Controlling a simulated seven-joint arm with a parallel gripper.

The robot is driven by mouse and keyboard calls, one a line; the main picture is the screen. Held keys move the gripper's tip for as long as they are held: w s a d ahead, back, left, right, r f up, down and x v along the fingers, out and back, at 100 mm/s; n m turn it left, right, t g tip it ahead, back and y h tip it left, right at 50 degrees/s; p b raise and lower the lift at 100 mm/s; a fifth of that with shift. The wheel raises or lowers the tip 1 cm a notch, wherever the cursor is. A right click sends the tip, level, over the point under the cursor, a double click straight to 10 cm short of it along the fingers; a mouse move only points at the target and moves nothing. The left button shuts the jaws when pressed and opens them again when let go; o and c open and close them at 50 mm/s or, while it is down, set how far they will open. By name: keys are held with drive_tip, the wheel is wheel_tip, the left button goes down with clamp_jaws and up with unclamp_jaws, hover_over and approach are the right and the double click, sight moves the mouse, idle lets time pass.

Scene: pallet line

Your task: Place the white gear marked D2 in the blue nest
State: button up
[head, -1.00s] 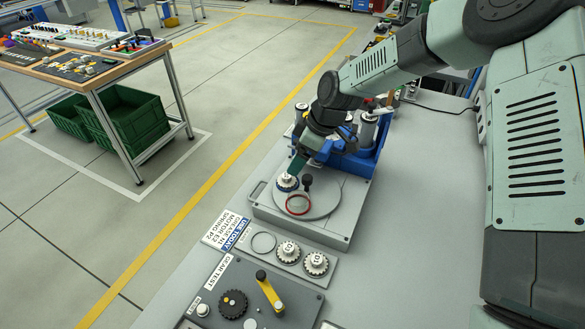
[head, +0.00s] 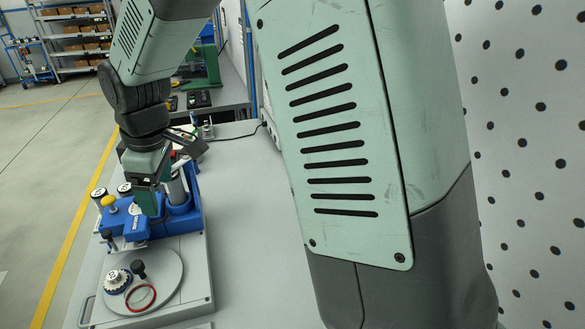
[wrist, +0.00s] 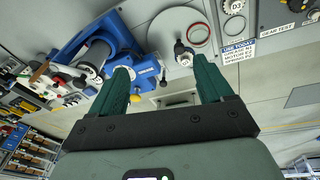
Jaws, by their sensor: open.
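A white gear (head: 118,277) sits on the blue nest (head: 117,290) on the round grey plate (head: 165,272) in the head view. Its marking is too small to read there. It appears level, and no finger touches it. My gripper (head: 150,208) is above the blue fixture behind the plate, away from the gear. In the wrist view my gripper (wrist: 161,64) has its two green fingers wide apart with nothing held between them. A white and dark part (wrist: 183,52) shows beside the right finger, partly hidden.
A red ring (head: 140,297) and a black knob (head: 138,267) are on the plate near the nest. The blue fixture (head: 125,225) with upright cylinders stands behind it. A gear marked D3 (wrist: 237,6) and a label (wrist: 238,52) show in the wrist view. The grey table right of the plate is clear.

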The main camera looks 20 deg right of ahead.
drive_tip(key=s+d+r+m+t, duration=0.2)
drive_tip(key=s+d+r+m, duration=0.5)
drive_tip(key=s+d, duration=0.3)
drive_tip(key=s+d+r+m+t+h, duration=0.1)
drive_tip(key=s+d+r+m, duration=0.6)
drive_tip(key=s+d, duration=0.3)
drive_tip(key=shift+s+d+m+t+h, duration=0.15)
drive_tip(key=shift+s+m+t+h, duration=0.2)
drive_tip(key=shift+s, duration=0.85)
drive_tip(key=shift+r, duration=0.1)
